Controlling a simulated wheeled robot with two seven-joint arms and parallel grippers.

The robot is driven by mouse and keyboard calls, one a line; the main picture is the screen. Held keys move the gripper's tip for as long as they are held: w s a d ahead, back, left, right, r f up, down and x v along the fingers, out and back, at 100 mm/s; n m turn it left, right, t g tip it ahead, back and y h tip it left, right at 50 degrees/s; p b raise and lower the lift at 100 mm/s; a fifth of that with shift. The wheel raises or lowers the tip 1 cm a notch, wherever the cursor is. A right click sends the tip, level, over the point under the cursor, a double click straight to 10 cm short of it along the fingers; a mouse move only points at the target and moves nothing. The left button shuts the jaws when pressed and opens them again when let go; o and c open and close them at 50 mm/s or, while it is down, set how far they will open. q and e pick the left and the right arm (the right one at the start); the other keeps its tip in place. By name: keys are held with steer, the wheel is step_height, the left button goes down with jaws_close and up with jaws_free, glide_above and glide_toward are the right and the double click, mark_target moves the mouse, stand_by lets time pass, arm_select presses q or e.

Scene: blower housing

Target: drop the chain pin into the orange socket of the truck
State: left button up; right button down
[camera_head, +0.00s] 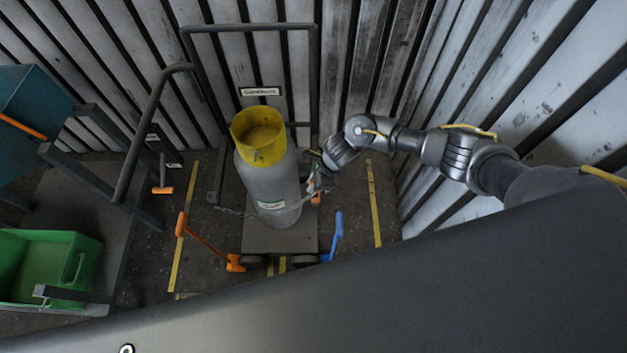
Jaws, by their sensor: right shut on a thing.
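A grey gas cylinder (268,190) with a yellow collar (259,137) stands upright on the truck, whose frame (249,28) rises behind it. A thin chain (232,212) runs from the truck's left side and across the cylinder's front toward my right gripper. My right gripper (316,182) is at the cylinder's right side, shut at the chain's end; the chain pin is too small and hidden by the fingers to make out. A small orange part, seemingly the socket (316,198), shows just below the fingers. My left gripper is not in view.
Orange-ended levers (205,242) and a blue lever (335,237) stand by the truck's base plate (262,238). A green crate (85,240) and a teal housing (30,90) are at the left. Corrugated walls (380,50) close in behind and right.

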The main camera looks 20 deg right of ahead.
steer(key=shift+f+b, duration=1)
steer(key=shift+f, duration=0.75)
steer(key=shift+f+b, duration=0.65)
steer(key=shift+b, duration=0.2)
steer(key=shift+f, duration=0.15)
steer(key=c, duration=1.3)
jaws_free()
steer(key=v, duration=1.1)
steer(key=shift+b, duration=0.45)
